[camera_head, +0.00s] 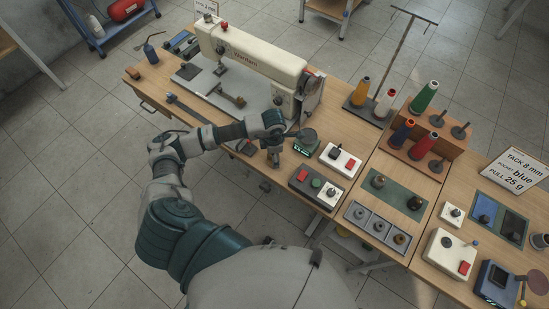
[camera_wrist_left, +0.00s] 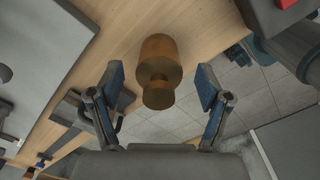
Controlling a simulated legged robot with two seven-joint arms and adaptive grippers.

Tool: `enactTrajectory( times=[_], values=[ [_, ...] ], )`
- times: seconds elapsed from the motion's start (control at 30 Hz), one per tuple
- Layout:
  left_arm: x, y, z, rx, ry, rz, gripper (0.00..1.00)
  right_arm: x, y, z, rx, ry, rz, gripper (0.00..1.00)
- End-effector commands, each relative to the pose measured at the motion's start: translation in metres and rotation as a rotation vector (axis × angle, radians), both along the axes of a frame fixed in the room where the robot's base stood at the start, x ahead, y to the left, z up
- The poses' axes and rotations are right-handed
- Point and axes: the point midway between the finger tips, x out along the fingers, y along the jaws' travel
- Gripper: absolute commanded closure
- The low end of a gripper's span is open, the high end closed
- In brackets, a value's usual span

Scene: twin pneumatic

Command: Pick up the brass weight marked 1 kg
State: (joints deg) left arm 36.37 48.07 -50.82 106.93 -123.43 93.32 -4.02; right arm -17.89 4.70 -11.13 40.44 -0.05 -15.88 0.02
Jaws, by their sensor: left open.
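A brass weight (camera_wrist_left: 160,62), a cylinder with a narrow neck and a knob, stands near the table edge in the left wrist view. No 1 kg mark is readable on it. My left gripper (camera_wrist_left: 158,88) is open. Its two blue-padded fingers lie on either side of the weight's knob end, with a gap on each side. In the head view my left gripper (camera_head: 273,152) points down at the front edge of the table, in front of the sewing machine, and I cannot make out the weight there. My right gripper is not in view.
The sewing machine (camera_head: 255,62) stands behind my left gripper. A scale with a green display (camera_head: 302,148) and a box with buttons (camera_head: 318,187) are close on its right. A grey tray (camera_head: 352,213) with small dark pieces lies farther right.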

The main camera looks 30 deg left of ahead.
Motion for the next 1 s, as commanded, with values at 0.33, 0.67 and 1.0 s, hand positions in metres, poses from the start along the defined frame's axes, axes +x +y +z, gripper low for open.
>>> enactTrajectory(
  times=[0.33,0.67,1.0],
  values=[
    [-0.001,-0.003,-0.027,0.004,0.000,0.000,0.22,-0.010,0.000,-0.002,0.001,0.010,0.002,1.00],
    [-0.001,-0.003,-0.026,0.004,0.000,0.000,0.93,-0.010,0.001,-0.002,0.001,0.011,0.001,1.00],
    [0.000,-0.002,-0.025,0.002,-0.004,0.001,1.00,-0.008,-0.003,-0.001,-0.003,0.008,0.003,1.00]
  ],
)
